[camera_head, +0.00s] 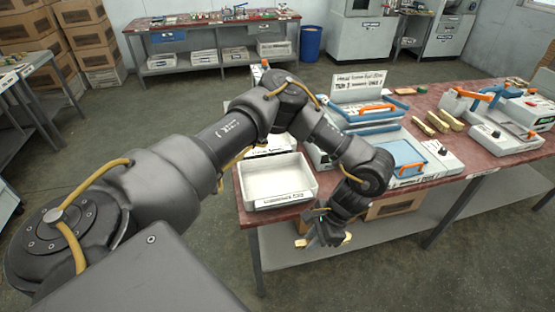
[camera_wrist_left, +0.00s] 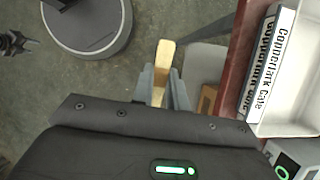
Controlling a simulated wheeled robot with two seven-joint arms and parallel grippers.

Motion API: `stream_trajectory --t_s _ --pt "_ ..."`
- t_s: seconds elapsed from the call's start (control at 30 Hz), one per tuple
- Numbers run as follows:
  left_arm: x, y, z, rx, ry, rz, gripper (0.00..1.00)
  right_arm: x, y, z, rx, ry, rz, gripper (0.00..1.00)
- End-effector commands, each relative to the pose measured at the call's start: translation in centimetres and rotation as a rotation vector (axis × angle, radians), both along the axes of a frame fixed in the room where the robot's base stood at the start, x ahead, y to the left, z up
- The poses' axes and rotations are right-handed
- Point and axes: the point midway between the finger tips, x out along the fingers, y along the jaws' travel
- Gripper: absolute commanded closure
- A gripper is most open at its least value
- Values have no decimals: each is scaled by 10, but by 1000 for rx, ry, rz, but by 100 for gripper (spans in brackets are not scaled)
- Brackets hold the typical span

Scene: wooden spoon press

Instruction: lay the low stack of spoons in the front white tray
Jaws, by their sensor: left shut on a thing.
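My left gripper (camera_head: 325,232) is shut on a small stack of pale wooden spoons (camera_head: 340,240), in front of the table's near edge and to the right of the front white tray. In the left wrist view the spoons (camera_wrist_left: 164,62) stick out from between the fingers of the left gripper (camera_wrist_left: 163,88). The front white tray (camera_head: 258,204) sits at the table's near left corner, looks empty, and has a label on its front. Its wall and label show at the right of the left wrist view (camera_wrist_left: 268,62). A small dark gripper, likely my right (camera_wrist_left: 18,43), shows at that view's far left.
Behind the tray, my arm partly hides more white trays. Blue-framed press units with orange handles (camera_head: 376,108) stand right of it. More wooden spoon stacks (camera_head: 444,121) lie on the red tabletop (camera_head: 466,158). A cardboard box (camera_head: 395,205) sits on the lower shelf.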

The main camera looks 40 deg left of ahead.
Motion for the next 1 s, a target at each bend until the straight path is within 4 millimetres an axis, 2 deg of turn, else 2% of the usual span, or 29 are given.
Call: stream_trajectory --t_s 0.03,0.2,0.5,0.7,1.0 --pt "15 -2 2 7 -6 -137 100 0 0 -1 0 0 0 50" --pt "59 5 10 4 -2 -656 100 -1 -1 -4 -1 1 0 50" --pt "125 34 27 -2 -3 -1491 100 -5 -2 -7 -3 7 1 50" --pt "153 55 36 -5 -4 -1892 100 -5 -3 -8 -3 6 0 50" --pt "187 92 49 -2 -1 -2402 100 -5 -3 -10 -3 6 0 50"
